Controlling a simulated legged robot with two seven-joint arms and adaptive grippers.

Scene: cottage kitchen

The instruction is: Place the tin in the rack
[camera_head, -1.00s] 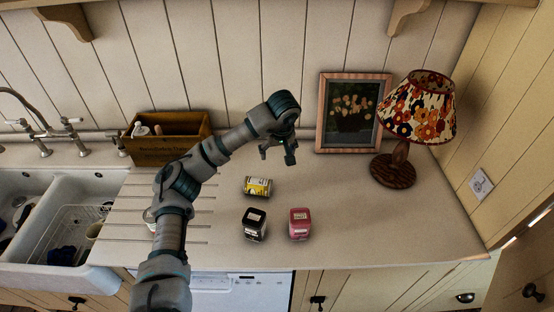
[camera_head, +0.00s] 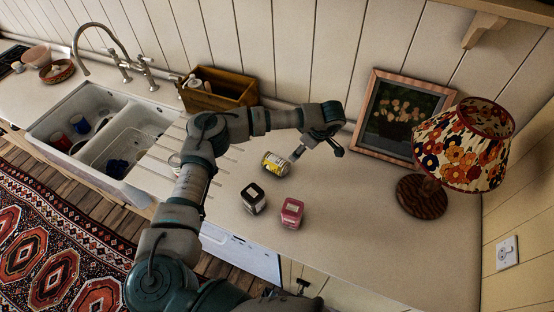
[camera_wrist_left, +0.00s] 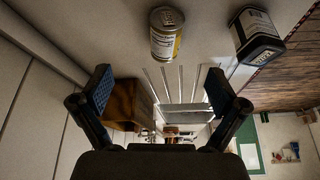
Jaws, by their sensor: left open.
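My right gripper is not seen.
A black-topped jar (camera_head: 253,198) and a pink jar (camera_head: 291,212) stand in front of the tin. A wooden box (camera_head: 222,92) stands behind, left of a framed picture (camera_head: 388,115) and a flowered lamp (camera_head: 465,145). A tap (camera_head: 112,55) rises behind the sink.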

